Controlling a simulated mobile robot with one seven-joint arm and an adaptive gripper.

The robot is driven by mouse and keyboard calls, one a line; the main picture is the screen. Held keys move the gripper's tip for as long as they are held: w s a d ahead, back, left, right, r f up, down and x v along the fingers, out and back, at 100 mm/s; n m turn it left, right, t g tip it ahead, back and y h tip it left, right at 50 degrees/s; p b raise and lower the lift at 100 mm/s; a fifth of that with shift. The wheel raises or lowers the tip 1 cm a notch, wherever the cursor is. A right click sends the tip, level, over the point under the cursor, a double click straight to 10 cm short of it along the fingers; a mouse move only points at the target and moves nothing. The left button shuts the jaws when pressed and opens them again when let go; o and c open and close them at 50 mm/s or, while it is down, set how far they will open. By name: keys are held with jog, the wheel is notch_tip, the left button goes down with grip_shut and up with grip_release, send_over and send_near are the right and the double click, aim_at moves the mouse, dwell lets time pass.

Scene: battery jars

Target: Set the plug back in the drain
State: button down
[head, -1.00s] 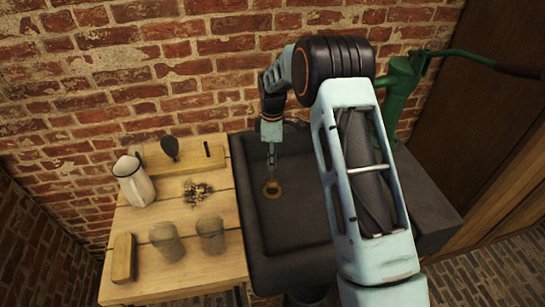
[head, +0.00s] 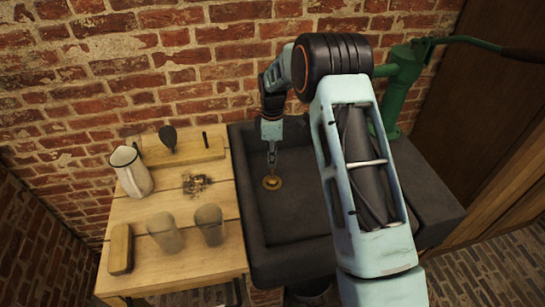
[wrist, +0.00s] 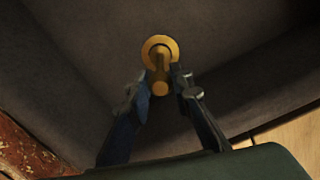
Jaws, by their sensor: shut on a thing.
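The brass plug (head: 272,181) is at the drain in the dark stone sink (head: 300,222). Its stem (wrist: 160,84) stands between my fingertips in the wrist view. My gripper (head: 271,165) points down from above and is shut on the plug. The brass drain ring (wrist: 160,42) shows around the plug's far side in the wrist view. In the head view the ring and plug look like one gold disc, and the dark hole does not show. I cannot tell whether the plug is fully seated.
A wooden table (head: 180,270) adjoins the sink on the left, holding a white jug (head: 132,172), two glass jars (head: 164,233) (head: 209,224) and a wooden block (head: 120,248). A green hand pump (head: 401,92) stands behind the sink at right. A brick wall rises behind.

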jog(key=c, duration=1.7)
grip_release()
jog(key=shift+o, duration=0.2)
jog(key=shift+r, duration=0.1)
